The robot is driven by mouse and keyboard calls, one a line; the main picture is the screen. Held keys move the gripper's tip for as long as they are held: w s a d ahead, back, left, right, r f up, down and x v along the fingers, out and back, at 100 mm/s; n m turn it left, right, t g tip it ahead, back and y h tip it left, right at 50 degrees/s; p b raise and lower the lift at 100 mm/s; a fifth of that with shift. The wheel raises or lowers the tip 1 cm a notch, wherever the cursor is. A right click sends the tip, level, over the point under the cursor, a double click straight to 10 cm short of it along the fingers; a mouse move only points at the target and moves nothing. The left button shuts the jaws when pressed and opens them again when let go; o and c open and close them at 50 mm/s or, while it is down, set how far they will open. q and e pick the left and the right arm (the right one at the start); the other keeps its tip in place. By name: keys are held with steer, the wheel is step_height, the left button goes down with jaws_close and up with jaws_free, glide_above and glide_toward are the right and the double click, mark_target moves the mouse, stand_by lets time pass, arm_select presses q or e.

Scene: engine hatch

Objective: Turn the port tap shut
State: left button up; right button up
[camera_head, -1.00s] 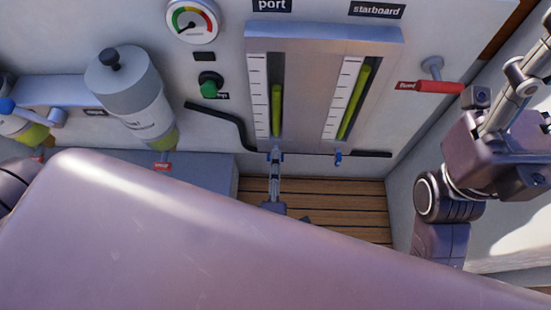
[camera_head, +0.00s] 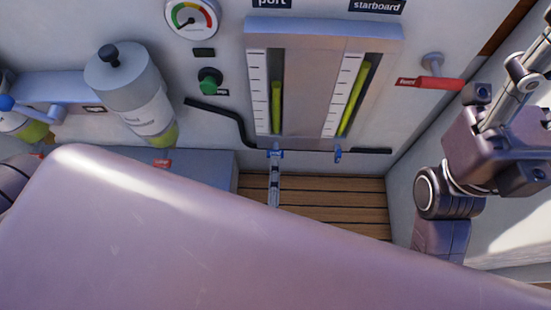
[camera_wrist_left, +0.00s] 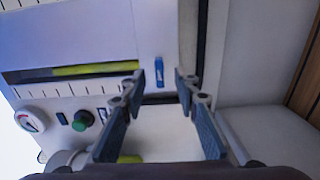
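The port tap (camera_head: 275,153) is a small blue handle below the port sight tube (camera_head: 276,108). It lies crosswise to the tube. The starboard tap (camera_head: 338,153), also blue, points more along its own tube (camera_head: 354,100). My left gripper (camera_head: 274,178) shows edge-on just below the port tap, its body hidden behind my arm. In the left wrist view my left gripper (camera_wrist_left: 160,78) is open, its fingers apart on either side of the port tap (camera_wrist_left: 159,72) in the picture, with nothing held. My right gripper (camera_head: 522,78) is partly cut off at the right; its opening is unclear.
A black bent pipe (camera_head: 222,118) and a green button (camera_head: 209,83) are left of the gauge panel (camera_head: 310,80). A red-handled lever (camera_head: 440,84) sticks out at right. A bottle (camera_head: 135,95) stands at left. Wooden slats (camera_head: 330,205) lie below.

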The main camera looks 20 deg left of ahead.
arm_select(q)
steer(key=v, duration=0.5)
steer(key=shift+f, duration=0.1)
